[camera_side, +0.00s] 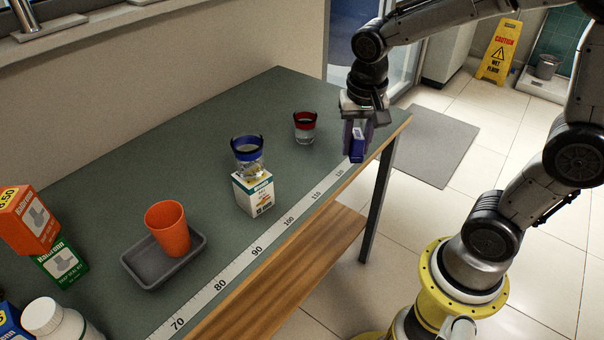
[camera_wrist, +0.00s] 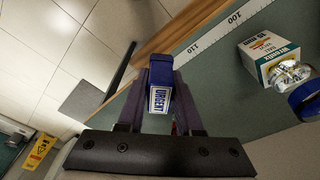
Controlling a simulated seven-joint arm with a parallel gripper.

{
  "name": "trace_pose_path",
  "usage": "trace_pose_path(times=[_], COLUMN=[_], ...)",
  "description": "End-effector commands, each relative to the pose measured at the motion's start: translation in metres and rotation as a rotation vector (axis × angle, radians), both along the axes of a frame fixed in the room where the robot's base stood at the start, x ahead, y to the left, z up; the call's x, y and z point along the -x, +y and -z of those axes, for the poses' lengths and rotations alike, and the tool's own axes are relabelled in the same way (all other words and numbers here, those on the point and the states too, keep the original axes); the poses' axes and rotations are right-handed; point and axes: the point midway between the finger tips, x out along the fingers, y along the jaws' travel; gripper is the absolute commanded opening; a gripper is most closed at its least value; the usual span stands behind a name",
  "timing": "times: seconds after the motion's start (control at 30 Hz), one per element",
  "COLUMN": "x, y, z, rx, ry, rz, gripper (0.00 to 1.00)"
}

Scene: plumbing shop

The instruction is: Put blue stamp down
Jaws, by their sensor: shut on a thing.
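The blue stamp (camera_wrist: 160,84) is a small blue block with a white label reading URGENT. My gripper (camera_wrist: 158,95) is shut on it, one finger on each side, in the wrist view. In the side view my gripper (camera_side: 358,140) hangs down over the far right end of the green workbench (camera_side: 200,140), near its front edge and the ruler strip. The blue stamp (camera_side: 357,147) shows between the fingers there. I cannot tell whether its lower end touches the bench.
A red-rimmed glass (camera_side: 305,127) stands left of my gripper. A blue-rimmed glass (camera_side: 248,158) sits on a white box (camera_side: 254,192). An orange cup (camera_side: 168,228) stands in a grey tray (camera_side: 137,271). Boxes (camera_side: 27,219) and a white bottle (camera_side: 58,318) are at left.

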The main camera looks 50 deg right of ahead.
Motion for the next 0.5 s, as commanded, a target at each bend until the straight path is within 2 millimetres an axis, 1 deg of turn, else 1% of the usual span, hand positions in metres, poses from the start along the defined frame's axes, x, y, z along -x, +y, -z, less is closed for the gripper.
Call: trace_pose_path(times=[0.03,0.1,0.17,0.23,0.5], x=[-0.001,-0.002,-0.007,-0.017,-0.075], y=[0.007,0.011,0.013,0.013,0.008], z=[-0.001,-0.001,0.001,0.006,0.032], rx=[0.0,0.0,0.0,0.0,0.0], ry=[-0.004,-0.006,-0.006,-0.004,-0.004], rz=[-0.024,-0.039,-0.046,-0.048,-0.046], gripper=[0.0,0.0,0.0,0.0,0.0])
